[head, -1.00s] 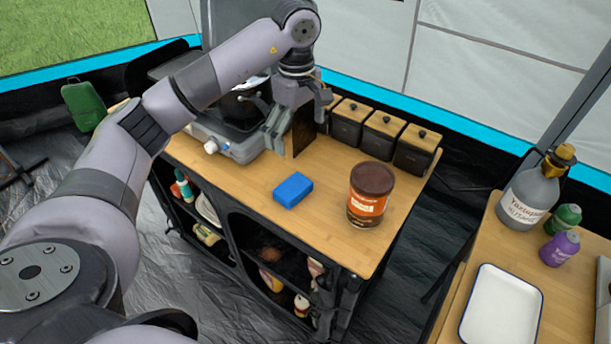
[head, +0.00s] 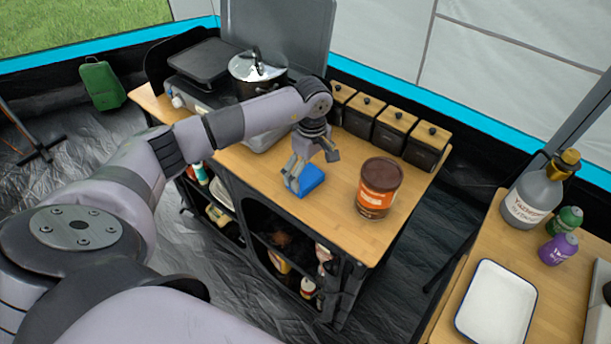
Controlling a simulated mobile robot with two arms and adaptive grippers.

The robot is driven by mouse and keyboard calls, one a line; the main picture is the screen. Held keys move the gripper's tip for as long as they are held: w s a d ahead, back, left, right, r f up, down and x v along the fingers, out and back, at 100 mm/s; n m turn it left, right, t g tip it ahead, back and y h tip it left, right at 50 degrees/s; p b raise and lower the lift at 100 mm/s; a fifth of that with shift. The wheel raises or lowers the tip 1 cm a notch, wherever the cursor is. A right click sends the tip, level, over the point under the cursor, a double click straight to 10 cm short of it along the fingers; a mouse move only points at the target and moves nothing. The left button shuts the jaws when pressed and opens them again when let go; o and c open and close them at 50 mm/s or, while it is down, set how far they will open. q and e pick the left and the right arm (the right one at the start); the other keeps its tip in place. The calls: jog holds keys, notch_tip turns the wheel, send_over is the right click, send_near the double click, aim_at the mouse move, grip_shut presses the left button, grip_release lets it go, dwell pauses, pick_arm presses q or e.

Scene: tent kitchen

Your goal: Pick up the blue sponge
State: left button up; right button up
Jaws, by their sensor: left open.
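The blue sponge (head: 311,180) lies on the wooden top of the black kitchen stand (head: 345,228), left of a brown tin. My left gripper (head: 312,174) is lowered over the sponge and points down. It is open, with one finger at the sponge's left side; the other finger shows up and to the right. The gripper hides part of the sponge, and I cannot tell whether the fingers touch it. My right gripper is not in view.
The brown tin (head: 378,188) stands close to the right of the sponge. Several dark canisters (head: 392,128) line the back edge. A stove with a lidded pot (head: 257,68) is behind my left arm. A second table holds a white tray (head: 497,303) and bottles.

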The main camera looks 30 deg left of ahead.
pick_arm(q)
notch_tip(320, 180, down, 2)
jog(key=shift+f, duration=0.45)
jog(key=c, duration=0.8)
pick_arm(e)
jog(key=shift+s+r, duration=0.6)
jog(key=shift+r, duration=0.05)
pick_arm(q)
jog(key=shift+r, duration=0.1)
jog(key=shift+r, duration=0.55)
notch_tip(320, 180, up, 17)
jog(key=b, duration=0.4)
notch_tip(320, 180, up, 10)
send_over(311, 180)
jog(key=shift+f+p, duration=0.15)
jog(key=shift+p, duration=0.25)
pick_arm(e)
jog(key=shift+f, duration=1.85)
